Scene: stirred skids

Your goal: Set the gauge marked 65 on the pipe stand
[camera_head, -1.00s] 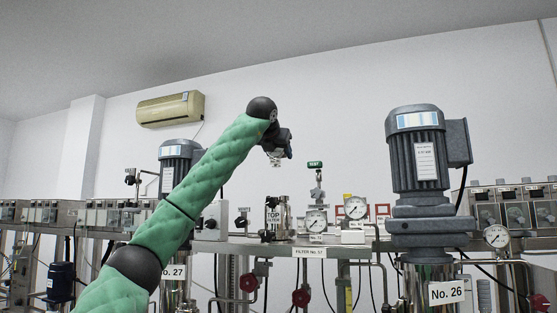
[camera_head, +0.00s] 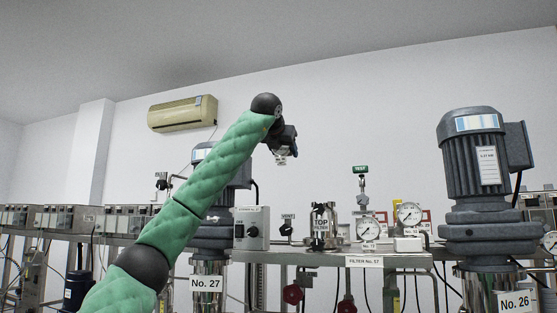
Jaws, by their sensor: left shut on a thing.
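My left gripper (camera_head: 284,157) is raised in front of the bare wall, above and left of the gauges. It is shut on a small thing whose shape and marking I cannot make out. A pipe stand with a green TEST sign (camera_head: 361,169) rises from the bench. Two round white-faced gauges stand by it, one in front (camera_head: 368,228) and one to the right (camera_head: 409,214). Their small tags are too blurred to read surely, so I cannot tell which gauge is marked 65. My right gripper is not in view.
The bench (camera_head: 310,258) carries a grey switch box (camera_head: 252,228) and a TOP FILTER vessel (camera_head: 321,226). Large motor pumps stand at No. 27 (camera_head: 206,283) and No. 26 (camera_head: 475,165). Red valve handles (camera_head: 293,294) hang below. The air above the bench's middle is clear.

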